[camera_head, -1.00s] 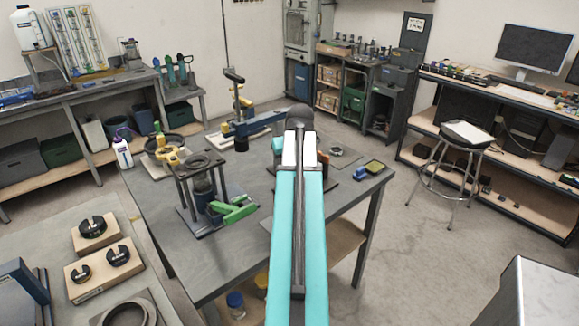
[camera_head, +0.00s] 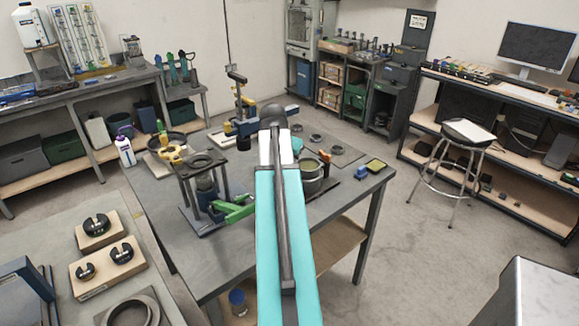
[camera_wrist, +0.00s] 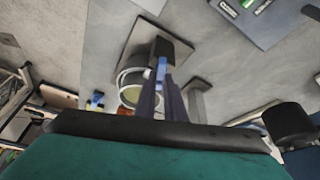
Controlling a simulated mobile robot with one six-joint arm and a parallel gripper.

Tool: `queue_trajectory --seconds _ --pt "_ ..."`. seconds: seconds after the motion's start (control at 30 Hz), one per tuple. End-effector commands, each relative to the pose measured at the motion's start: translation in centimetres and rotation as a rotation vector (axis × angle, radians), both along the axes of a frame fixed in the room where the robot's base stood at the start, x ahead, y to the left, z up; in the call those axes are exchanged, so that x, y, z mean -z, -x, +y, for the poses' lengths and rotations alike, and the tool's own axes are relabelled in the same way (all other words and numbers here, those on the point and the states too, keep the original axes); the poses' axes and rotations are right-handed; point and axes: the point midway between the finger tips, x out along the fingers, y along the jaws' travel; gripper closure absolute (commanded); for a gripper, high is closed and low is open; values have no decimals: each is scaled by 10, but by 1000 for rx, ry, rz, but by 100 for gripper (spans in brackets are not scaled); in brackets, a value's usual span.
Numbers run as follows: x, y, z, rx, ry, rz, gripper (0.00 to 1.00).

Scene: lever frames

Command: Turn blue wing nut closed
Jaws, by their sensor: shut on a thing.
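A small blue piece, which looks like the blue wing nut (camera_wrist: 161,68), shows between the fingertips of my gripper (camera_wrist: 162,82) in the wrist view. The dark fingers are shut on it. A dark block stands just beyond the fingertips. A round metal pot (camera_wrist: 127,78) is beside the fingers on the left, and it also shows in the head view (camera_head: 313,184). In the head view my arm covers the gripper and the wing nut. How far the nut is turned cannot be told.
The grey workbench (camera_head: 335,212) carries a dark stand (camera_head: 202,163) with a green lever (camera_head: 236,211) left of my arm. A stool (camera_head: 466,135) stands on open floor to the right.

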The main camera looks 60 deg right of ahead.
Motion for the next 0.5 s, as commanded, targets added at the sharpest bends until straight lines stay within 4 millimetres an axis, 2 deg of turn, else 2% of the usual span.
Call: queue_trajectory --seconds 0.5 --pt "-1 -4 -2 342 2 -1 100"
